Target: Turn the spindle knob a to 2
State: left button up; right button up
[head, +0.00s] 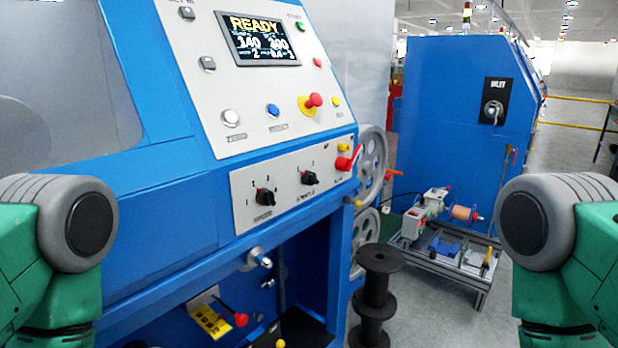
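Two black rotary knobs sit on the grey lower panel (290,182) of the blue machine. The left knob (265,197) has small numbers around it. The right knob (309,178) has fewer marks around it. The lettering under both knobs is too small to read, so I cannot tell which is spindle knob a, nor exactly where either pointer stands. Parts of my two arms show at the left and right edges, apart from the knobs. Neither of my grippers is in view.
Above is a sloped panel with a READY screen (258,38), several buttons and a red mushroom button (313,100). A red-handled lever (346,162) sticks out right of the knobs. A black spool (377,290) stands on the floor. Space before the knobs looks clear.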

aim_at(308, 178)
jog(key=i+l+u, duration=0.15)
jog(key=l, duration=0.15)
jog(key=i+l+u, duration=0.1)
jog(key=l, duration=0.25)
jog(key=i+l+u, duration=0.3)
jog(key=l, duration=0.4)
